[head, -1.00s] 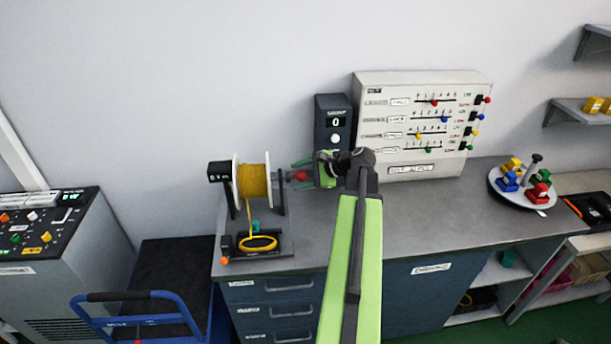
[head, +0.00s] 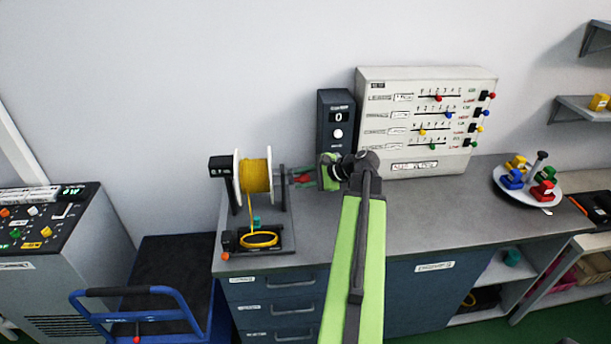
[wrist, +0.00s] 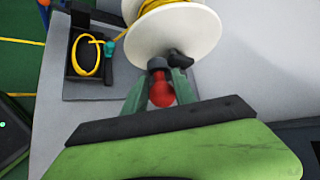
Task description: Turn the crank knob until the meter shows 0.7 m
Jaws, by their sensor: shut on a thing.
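The red crank knob (head: 301,180) is on the right side of a white spool wound with yellow cord (head: 256,176). It shows as a red ball in the wrist view (wrist: 162,92), beside the spool's white flange (wrist: 178,32). My gripper (head: 306,179) is shut on the knob, with a green finger on each side of it (wrist: 160,88). A small black box (head: 220,168) sits at the spool's upper left; no reading shows on it, and I cannot tell whether it is the meter.
A yellow coil (head: 259,239) lies in a black tray below the spool. A dark box displaying 0 (head: 338,117) and a slider panel (head: 428,120) stand behind my arm. A round carousel (head: 526,190) is at right. The bench middle is clear.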

